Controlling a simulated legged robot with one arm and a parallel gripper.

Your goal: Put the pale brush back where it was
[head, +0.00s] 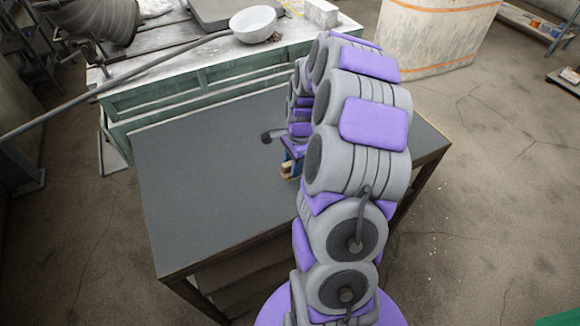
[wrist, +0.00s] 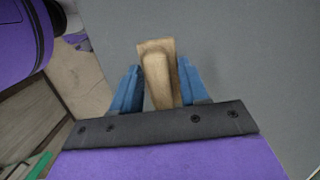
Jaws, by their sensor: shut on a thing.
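The pale brush (wrist: 158,75) is between the two blue fingers of my gripper (wrist: 157,88) in the wrist view. It is light tan wood, with a flat block at the far end and a narrower rounded part running toward the gripper. In the head view a small tan part of the brush (head: 287,170) shows beside the blue fingers of my gripper (head: 291,163), low over or at the dark grey table top (head: 200,190). My arm hides most of it. I cannot tell whether the brush touches the table.
A green workbench (head: 190,85) stands behind the table, with a white bowl (head: 253,24) and a pale block (head: 321,13) on it. A long grey pole (head: 130,80) crosses the upper left. The left part of the table top is bare. A pale drum (head: 435,35) stands behind right.

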